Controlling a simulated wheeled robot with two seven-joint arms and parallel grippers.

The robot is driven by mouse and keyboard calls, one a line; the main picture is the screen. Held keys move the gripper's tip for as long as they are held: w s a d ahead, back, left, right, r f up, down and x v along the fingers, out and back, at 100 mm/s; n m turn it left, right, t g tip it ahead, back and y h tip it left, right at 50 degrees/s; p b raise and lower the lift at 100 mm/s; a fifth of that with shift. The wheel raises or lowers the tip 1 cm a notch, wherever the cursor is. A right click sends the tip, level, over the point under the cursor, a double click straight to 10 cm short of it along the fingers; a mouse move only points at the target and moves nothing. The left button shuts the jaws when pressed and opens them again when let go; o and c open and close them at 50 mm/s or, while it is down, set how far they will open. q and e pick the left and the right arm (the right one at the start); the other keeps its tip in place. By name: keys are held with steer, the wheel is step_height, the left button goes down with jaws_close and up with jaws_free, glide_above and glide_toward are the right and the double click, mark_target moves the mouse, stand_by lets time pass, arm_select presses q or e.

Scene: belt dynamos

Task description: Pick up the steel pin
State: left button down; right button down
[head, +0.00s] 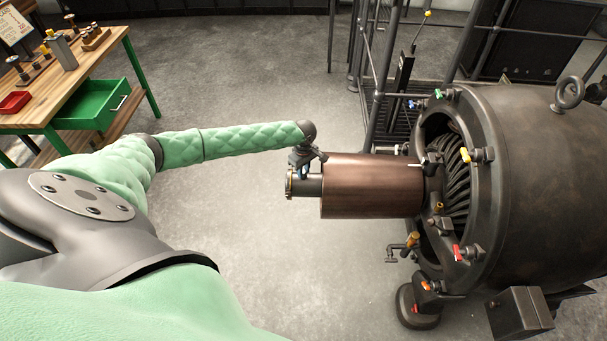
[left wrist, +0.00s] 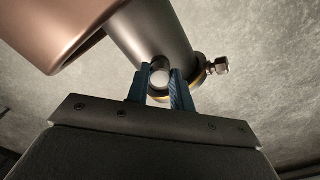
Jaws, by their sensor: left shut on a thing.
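My left gripper (head: 303,171) is at the dark shaft end of the copper-coloured cylinder. In the left wrist view its two blue fingers (left wrist: 162,90) are shut on a short round steel pin (left wrist: 160,77) with a pale end face. The pin lies close against the dark grey shaft (left wrist: 150,35); I cannot tell whether it is still seated there. In the head view the pin is hidden by the gripper. My right gripper is not in view.
The copper-coloured cylinder (head: 370,186) reaches into the large dark machine housing (head: 540,180) at right, whose rim carries several coloured-handled fittings. A brass-like collar (head: 289,183) sits at the shaft end. A wooden bench (head: 95,58) with a green drawer (head: 98,105) stands at upper left. The floor between is clear.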

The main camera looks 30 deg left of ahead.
mark_target(304, 172)
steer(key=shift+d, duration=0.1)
